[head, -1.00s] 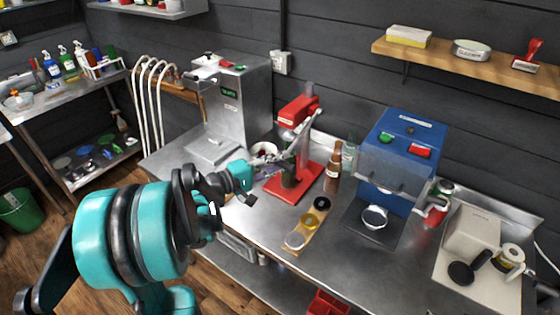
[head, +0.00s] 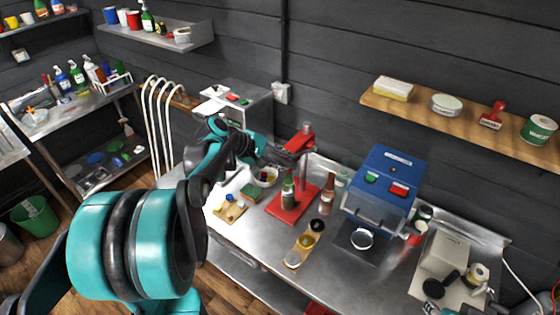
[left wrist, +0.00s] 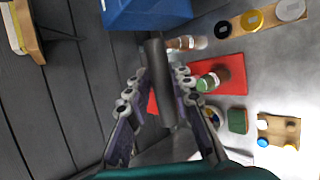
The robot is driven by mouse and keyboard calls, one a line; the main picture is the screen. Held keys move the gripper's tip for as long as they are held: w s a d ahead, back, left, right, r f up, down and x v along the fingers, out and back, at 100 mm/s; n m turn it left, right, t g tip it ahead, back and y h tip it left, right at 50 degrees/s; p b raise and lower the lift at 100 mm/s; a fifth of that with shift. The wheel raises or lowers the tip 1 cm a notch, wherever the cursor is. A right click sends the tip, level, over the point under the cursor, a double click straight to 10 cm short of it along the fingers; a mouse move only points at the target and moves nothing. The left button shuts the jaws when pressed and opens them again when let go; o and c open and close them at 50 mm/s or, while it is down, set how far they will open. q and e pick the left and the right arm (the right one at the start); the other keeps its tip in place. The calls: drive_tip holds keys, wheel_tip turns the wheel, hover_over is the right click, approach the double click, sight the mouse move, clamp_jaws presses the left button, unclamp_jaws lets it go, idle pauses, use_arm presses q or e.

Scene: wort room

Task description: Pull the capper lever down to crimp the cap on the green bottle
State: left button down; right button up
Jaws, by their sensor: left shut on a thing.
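The capper (head: 300,140) has a red head on a grey post and a red base plate (head: 277,208) on the steel bench. The green bottle (head: 288,190) stands upright on that base; it also shows in the left wrist view (left wrist: 208,80). My left gripper (head: 300,152) is at the height of the capper's head, above the bottle. In the left wrist view its fingers are shut on the dark grey capper lever (left wrist: 158,65), whose grip runs between them. The bottle's cap is too small to make out.
A brown bottle (head: 326,195) stands right of the capper, near the blue machine (head: 381,180). A board with round pieces (head: 303,245) lies in front. A bowl (head: 265,176), green sponge (head: 251,191) and small wooden board (head: 230,211) lie to the left.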

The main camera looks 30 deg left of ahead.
use_arm(q)
drive_tip(key=shift+w+d+r+n+g+p, duration=0.1)
drive_tip(key=shift+w+r+g+p, duration=0.35)
drive_tip(key=shift+r, duration=0.25)
drive_tip(key=shift+w+a+r+n+g+p, duration=0.1)
drive_tip(key=shift+w+r+g+p, duration=0.3)
drive_tip(key=shift+r+p, duration=0.25)
drive_tip(key=shift+w+d+r+n+g+p, duration=0.1)
drive_tip(key=shift+w+r+g+p, duration=0.35)
drive_tip(key=shift+r, duration=0.3)
drive_tip(key=c, duration=1.4)
unclamp_jaws()
drive_tip(key=shift+w, duration=0.15)
drive_tip(key=v, duration=1.2)
drive_tip(key=shift+d, duration=0.15)
